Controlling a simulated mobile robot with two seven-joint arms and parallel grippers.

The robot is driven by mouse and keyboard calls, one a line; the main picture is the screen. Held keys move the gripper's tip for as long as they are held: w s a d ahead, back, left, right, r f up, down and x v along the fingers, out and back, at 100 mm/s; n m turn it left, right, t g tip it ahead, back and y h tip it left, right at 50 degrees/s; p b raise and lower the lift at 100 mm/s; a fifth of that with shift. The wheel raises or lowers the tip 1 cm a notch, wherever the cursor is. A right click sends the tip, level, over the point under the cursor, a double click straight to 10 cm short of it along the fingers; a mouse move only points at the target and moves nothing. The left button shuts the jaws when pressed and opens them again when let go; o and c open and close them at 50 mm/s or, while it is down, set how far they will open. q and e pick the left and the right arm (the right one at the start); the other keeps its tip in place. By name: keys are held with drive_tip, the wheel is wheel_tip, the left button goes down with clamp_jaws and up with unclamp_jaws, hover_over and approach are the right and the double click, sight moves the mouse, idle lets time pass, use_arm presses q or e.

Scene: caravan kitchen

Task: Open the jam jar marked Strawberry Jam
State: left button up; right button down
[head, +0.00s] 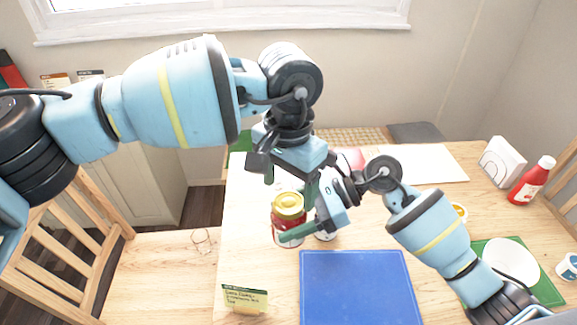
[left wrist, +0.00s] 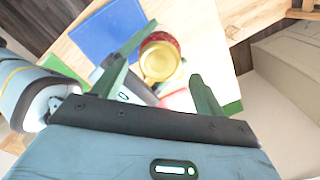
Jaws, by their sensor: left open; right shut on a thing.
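A jar with red contents and a yellow lid (head: 289,203) stands upright over the wooden table; its label is too small to read. My right gripper (head: 296,224) is shut on the jar's body from the right, with one green finger across its front. My left gripper (head: 290,182) is open above the lid, pointing down. In the left wrist view the lid (left wrist: 160,61) shows between the spread green fingers of my left gripper (left wrist: 163,72), nearer the left one. I cannot tell how far above the lid the fingertips are.
A blue board (head: 357,288) lies in front of the jar. A note card (head: 245,299) stands at the front left, near a clear glass (head: 203,241). A ketchup bottle (head: 532,181), a napkin holder (head: 502,163) and a white plate (head: 511,258) are to the right. A whitish object (head: 325,236) is close behind my right finger.

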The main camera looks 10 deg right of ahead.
sight(290, 203)
use_arm(q)
drive_tip(key=shift+f, duration=1.55)
drive_tip(key=c, duration=1)
drive_tip(key=n, duration=0.6)
drive_tip(key=shift+n, duration=0.4)
drive_tip(key=o, duration=1)
drive_tip(key=shift+o, duration=0.3)
drive_tip(key=shift+s+d, duration=0.1)
drive_tip(key=shift+d+r, duration=0.1)
